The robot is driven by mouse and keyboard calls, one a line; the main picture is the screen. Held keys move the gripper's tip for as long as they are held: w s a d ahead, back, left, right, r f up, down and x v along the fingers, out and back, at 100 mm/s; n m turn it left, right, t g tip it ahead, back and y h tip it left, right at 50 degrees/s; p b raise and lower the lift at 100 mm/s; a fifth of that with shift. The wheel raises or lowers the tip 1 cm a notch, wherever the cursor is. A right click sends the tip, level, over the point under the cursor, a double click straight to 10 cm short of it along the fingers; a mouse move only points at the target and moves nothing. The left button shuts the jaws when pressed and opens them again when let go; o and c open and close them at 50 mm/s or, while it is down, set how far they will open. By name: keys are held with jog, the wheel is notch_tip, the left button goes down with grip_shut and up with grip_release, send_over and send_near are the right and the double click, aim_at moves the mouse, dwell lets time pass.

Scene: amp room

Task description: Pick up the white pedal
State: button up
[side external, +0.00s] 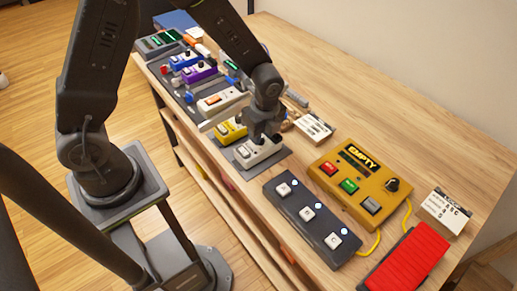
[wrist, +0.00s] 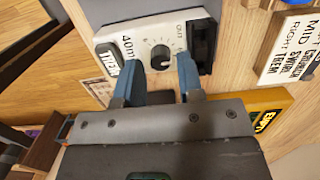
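The white pedal (side external: 258,153) sits on a grey pad near the table's front edge. It fills the upper middle of the wrist view (wrist: 115,47), with a round dark knob, a label reading "40m" and dark parts at both ends. My gripper (side external: 264,138) is right over it, pointing down. In the wrist view my gripper's two blue-grey fingers (wrist: 160,68) are parted, with the knob showing between their tips and space on each side. The fingers cover part of the pedal's near side. I cannot tell whether the tips touch it.
A yellow pedal (side external: 231,130) and a cream pedal with an orange part (side external: 221,100) stand close behind, with several more beyond. A dark three-switch pedal (side external: 312,218), a large yellow box marked EMPTY (side external: 345,195) and a red pedal (side external: 409,262) lie to the right.

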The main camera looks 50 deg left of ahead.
jog(key=shift+a+f, duration=0.1)
jog(key=shift+f, duration=0.7)
jog(key=shift+c, duration=0.3)
grip_shut()
